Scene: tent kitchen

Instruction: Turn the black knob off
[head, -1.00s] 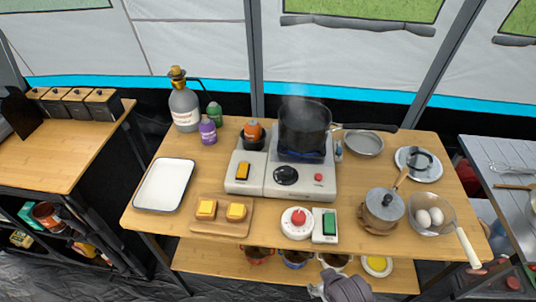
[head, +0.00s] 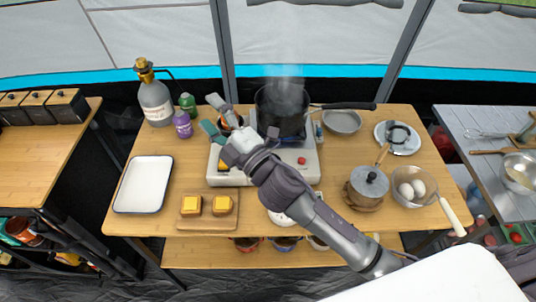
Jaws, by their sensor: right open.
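The portable stove (head: 308,172) stands in the middle of the wooden table, with a red button (head: 302,161) on its front face. A dark pot (head: 283,108) sits on it, and steam rises above. The black knob is hidden behind my right arm and gripper. My right gripper (head: 212,114) is open, with its two fingers spread and pointing left. My left gripper is not in view.
A white tray (head: 143,184) and a board (head: 209,223) with two yellow-topped pieces lie at the left. A gas bottle (head: 155,102) and small bottles stand behind. A small lidded pot (head: 369,182) and a pan with eggs (head: 412,188) stand at the right.

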